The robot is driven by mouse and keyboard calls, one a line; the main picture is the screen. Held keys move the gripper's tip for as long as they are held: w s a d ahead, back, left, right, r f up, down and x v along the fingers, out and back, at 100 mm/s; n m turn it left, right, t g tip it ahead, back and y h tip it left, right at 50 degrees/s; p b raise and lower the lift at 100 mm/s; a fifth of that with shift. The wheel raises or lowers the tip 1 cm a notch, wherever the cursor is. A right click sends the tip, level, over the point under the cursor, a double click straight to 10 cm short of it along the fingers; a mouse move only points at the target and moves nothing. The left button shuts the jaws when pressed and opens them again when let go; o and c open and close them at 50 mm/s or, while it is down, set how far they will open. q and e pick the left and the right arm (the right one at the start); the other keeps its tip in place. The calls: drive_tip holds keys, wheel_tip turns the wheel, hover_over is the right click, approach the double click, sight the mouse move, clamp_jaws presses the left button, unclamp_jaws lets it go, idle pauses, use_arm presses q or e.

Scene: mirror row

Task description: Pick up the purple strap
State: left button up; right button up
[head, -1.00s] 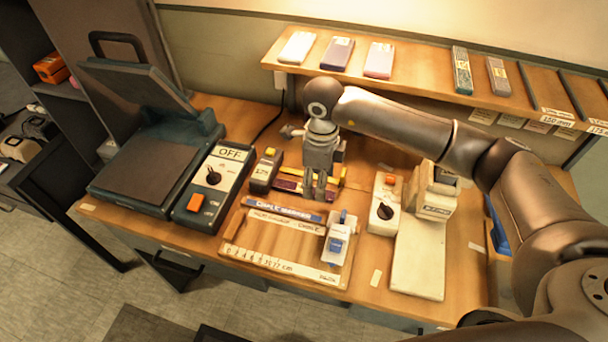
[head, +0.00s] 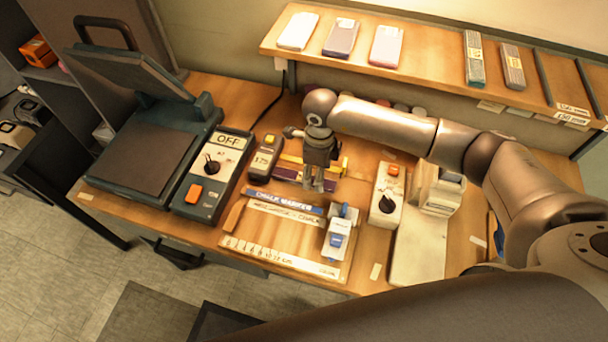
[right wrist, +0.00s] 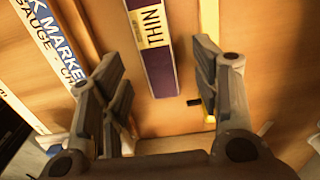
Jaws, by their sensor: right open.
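The purple strap (head: 287,175) lies on the wooden bench beside a yellow strap (head: 295,160). In the right wrist view the purple strap (right wrist: 160,68) runs lengthwise between my fingers and carries a pale label reading "THIN". My right gripper (head: 317,184) points down over the straps and hides part of them. In the right wrist view its fingers (right wrist: 160,75) are open, one on each side of the purple strap, with nothing held. I cannot tell how far the fingertips are above the bench. My left gripper is not in view.
A wooden board (head: 265,235) with a ruler edge and a blue chalk marker strip (head: 285,201) lies in front. A blue and white device (head: 340,235) stands on it. A switch box (head: 386,193) is to the right, a dark press (head: 150,150) to the left. A shelf (head: 430,60) runs behind.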

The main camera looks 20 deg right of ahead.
drive_tip(key=shift+s+a+f, duration=0.1)
drive_tip(key=shift+s+f, duration=0.05)
drive_tip(key=shift+f, duration=1.1)
drive_tip(key=c, duration=0.6)
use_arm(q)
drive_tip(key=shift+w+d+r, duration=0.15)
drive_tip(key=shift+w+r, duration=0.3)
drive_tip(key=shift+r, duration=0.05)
use_arm(e)
drive_tip(key=c, duration=0.5)
